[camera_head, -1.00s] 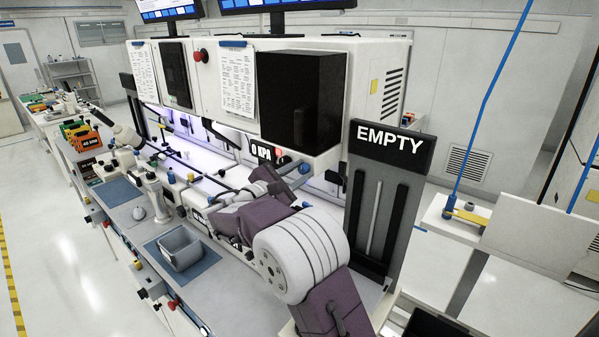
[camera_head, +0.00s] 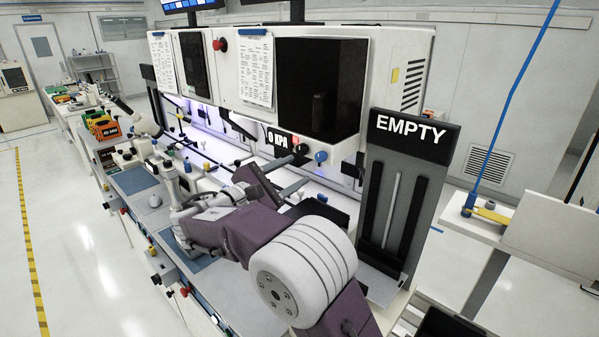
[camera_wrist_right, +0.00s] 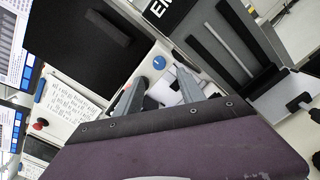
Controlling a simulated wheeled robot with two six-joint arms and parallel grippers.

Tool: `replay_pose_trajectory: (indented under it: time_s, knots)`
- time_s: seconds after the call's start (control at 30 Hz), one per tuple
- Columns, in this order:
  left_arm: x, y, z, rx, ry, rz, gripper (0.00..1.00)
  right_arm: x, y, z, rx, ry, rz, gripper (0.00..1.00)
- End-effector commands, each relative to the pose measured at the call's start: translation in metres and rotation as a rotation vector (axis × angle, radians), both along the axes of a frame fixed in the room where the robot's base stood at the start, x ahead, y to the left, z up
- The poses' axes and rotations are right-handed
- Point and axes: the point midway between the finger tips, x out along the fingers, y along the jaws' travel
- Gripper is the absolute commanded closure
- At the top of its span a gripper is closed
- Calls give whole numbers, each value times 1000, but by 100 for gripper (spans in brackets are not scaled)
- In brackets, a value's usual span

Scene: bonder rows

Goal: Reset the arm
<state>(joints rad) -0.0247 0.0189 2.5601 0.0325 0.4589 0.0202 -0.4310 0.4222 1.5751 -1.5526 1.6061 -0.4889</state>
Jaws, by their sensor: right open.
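My right arm comes in from the bottom of the head view, with a white ribbed joint and purple links. It bends left over the bench, then the wrist turns back toward the machine. My right gripper (camera_head: 298,174) points right, its two grey fingers apart and empty, in front of the machine's lower front. In the right wrist view the gripper (camera_wrist_right: 158,82) shows spread fingers with nothing between them. Whether the fingers touch the machine is unclear. My left gripper is not in view.
The bonder machine (camera_head: 400,65) with a dark window stands behind the gripper. The EMPTY-marked rack (camera_head: 405,195) stands close to its right. The bench (camera_head: 135,181) runs off to the left with microscope-like gear and orange bins (camera_head: 103,126). The floor at left is clear.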

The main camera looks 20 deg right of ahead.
Motion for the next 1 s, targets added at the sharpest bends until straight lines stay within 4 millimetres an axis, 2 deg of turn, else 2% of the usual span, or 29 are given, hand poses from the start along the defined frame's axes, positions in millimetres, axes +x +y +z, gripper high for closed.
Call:
replay_pose_trajectory:
  time_s: [0.37,0.47,0.5,0.53,0.57,0.63,0.7,0.77,0.8,0.87,0.9,1.0]
  knots:
    - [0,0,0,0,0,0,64,0,-2,0,0,0,-3,53]
    - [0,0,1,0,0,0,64,-8,-27,11,10,-26,-55,53]
    - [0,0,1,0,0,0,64,-20,-48,17,15,-32,-97,53]
    - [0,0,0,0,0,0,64,-35,-64,10,35,-9,-140,53]
    - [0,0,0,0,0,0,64,-50,-80,-5,79,30,-181,53]
    - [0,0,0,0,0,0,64,-85,-102,-58,247,116,-247,53]
    - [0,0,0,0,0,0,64,-120,-106,-114,446,164,-304,53]
    - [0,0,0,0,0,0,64,-151,-98,-161,630,174,-361,53]
    - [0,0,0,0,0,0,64,-172,-86,-191,758,165,-406,53]
    - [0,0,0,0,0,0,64,-201,-61,-232,954,127,-488,53]
    - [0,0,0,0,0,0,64,-219,-41,-256,1083,82,-553,53]
    - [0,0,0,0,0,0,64,-247,15,-300,1375,-90,-737,53]
